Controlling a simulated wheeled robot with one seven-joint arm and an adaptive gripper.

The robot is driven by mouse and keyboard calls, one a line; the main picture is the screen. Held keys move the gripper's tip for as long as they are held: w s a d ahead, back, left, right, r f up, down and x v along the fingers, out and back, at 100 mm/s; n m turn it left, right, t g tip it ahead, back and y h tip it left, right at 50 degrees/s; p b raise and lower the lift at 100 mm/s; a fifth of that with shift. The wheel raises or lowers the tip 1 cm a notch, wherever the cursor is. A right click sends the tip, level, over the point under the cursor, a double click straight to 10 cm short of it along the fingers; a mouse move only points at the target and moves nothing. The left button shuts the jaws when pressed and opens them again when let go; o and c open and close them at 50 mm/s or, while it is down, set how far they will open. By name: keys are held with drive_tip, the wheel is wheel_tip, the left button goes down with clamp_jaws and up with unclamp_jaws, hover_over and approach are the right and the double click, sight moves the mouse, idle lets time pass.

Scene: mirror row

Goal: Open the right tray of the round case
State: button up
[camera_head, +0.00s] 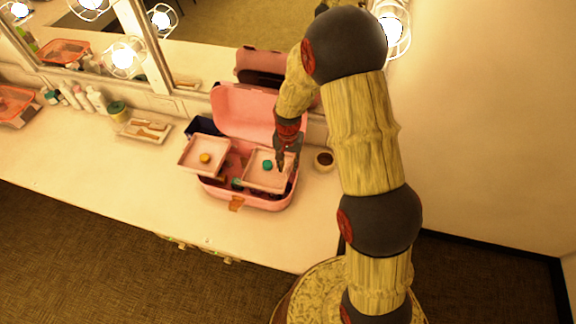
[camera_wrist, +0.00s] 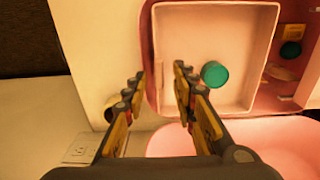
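The pink round case (camera_head: 262,202) stands on the counter with its lid (camera_head: 243,112) raised. The right tray (camera_head: 255,184), square and pale pink, sits over the right part of the case and holds a teal jar (camera_head: 267,165). The left tray (camera_head: 188,167) sticks out past the case's left side with a yellow jar (camera_head: 205,158) in it. My gripper (camera_head: 287,164) is over the right tray's outer edge. In the wrist view my open gripper (camera_wrist: 160,72) has one finger over the tray (camera_wrist: 232,103) and one outside its wall; I cannot tell whether they touch it.
A small round dark-topped pot (camera_head: 324,160) stands close to the right of the case. A dark blue box (camera_head: 200,127) is behind the left tray. A white tray with brushes (camera_head: 128,131) and several bottles (camera_head: 80,97) stand farther left. The mirror is behind; the front counter is clear.

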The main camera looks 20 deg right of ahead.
drive_tip(key=shift+f, duration=0.3)
drive_tip(key=shift+c, duration=0.3)
clamp_jaws()
drive_tip(key=shift+s, duration=0.1)
idle(0.5)
